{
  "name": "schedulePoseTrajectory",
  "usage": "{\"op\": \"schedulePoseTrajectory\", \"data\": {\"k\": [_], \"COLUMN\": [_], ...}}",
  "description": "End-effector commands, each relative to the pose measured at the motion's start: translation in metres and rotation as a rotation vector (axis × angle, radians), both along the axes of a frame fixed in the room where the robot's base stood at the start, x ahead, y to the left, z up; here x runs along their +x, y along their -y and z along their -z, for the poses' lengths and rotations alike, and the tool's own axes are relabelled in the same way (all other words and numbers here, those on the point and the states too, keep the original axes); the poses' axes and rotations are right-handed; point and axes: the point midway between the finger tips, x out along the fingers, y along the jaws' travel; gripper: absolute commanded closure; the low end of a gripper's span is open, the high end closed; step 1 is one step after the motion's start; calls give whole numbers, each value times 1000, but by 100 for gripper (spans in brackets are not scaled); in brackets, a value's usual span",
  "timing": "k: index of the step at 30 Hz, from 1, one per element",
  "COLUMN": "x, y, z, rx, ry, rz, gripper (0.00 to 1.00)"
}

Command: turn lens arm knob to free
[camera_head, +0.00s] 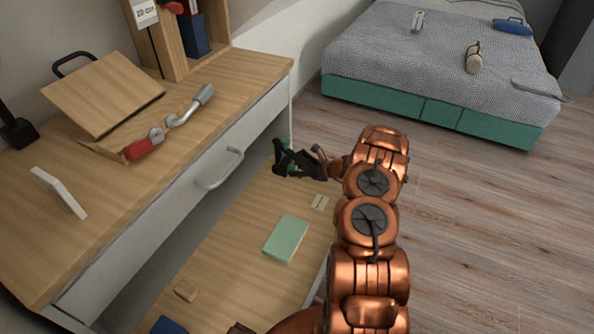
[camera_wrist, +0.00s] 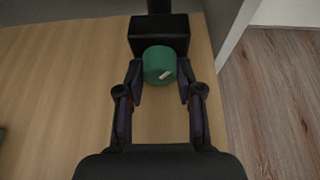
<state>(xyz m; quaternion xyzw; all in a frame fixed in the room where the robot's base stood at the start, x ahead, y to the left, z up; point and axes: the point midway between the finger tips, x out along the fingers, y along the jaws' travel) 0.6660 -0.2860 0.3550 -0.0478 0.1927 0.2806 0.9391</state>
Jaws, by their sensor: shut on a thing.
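The lens arm knob (camera_wrist: 158,64) is a green cylinder with a small pale mark on its face, seen in the wrist view. It sits against a black block (camera_wrist: 158,35) on a dark post. My gripper (camera_wrist: 160,82) has one finger on each side of the knob and is shut on it. In the head view my gripper (camera_head: 290,160) is at the far end of the low wooden surface, beside the desk's end. There its dark fingers hide most of the knob, and only bits of green show.
The desk's drawer handle (camera_head: 220,168) sticks out left of my gripper. A red-handled tool (camera_head: 145,148) lies on the desk. Open floor (camera_head: 480,220) lies to the right.

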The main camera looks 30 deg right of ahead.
Motion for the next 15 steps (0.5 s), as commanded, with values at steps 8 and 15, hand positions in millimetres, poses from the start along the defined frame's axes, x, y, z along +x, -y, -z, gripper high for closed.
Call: {"op": "schedulePoseTrajectory", "data": {"k": [8,15], "x": [0,0], "y": [0,1], "z": [2,0], "rx": [-112,-185], "ry": [68,111], "rz": [4,6], "gripper": [99,99]}}
